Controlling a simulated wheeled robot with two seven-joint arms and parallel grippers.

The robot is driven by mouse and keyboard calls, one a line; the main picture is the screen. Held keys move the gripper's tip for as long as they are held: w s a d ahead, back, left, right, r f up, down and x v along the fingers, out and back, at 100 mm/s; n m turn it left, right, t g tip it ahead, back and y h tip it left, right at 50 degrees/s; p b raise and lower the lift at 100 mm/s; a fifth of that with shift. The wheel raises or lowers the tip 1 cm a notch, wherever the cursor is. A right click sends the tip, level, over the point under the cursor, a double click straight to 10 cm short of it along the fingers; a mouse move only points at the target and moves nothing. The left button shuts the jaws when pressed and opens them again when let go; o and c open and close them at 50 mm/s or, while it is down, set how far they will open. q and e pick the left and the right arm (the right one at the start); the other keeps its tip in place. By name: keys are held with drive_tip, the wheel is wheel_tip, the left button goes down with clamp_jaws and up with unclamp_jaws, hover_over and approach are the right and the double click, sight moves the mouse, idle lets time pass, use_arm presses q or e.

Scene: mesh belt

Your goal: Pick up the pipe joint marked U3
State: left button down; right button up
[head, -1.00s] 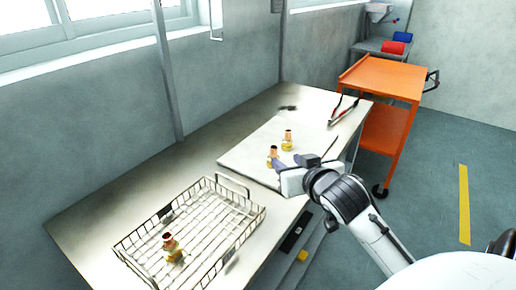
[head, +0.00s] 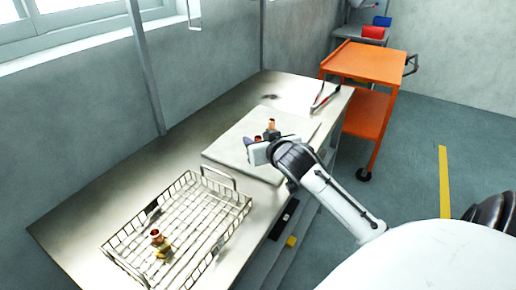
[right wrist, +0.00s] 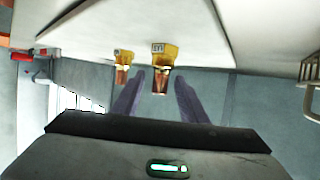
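Two brass-and-copper pipe joints stand on a pale board (head: 226,154) on the bench. In the right wrist view, the nearer pipe joint (right wrist: 162,56) has a white tag that appears to read U3. The other pipe joint (right wrist: 123,62) stands behind it to the left; it also shows in the head view (head: 271,127). My right gripper (head: 256,150) is at the nearer joint and largely hides it in the head view. In the right wrist view its two dark fingers (right wrist: 161,76) are apart, with the copper end between their tips. Contact is not visible. My left gripper is out of view.
A wire basket (head: 238,207) with another pipe joint (head: 160,243) inside stands at the near end of the bench. Red-handled pliers (head: 322,97) lie at the far end. An orange cart (head: 366,62) stands beyond. The bench left of the board is clear.

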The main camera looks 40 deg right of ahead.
clamp_jaws()
drive_tip(key=shift+r, duration=0.1)
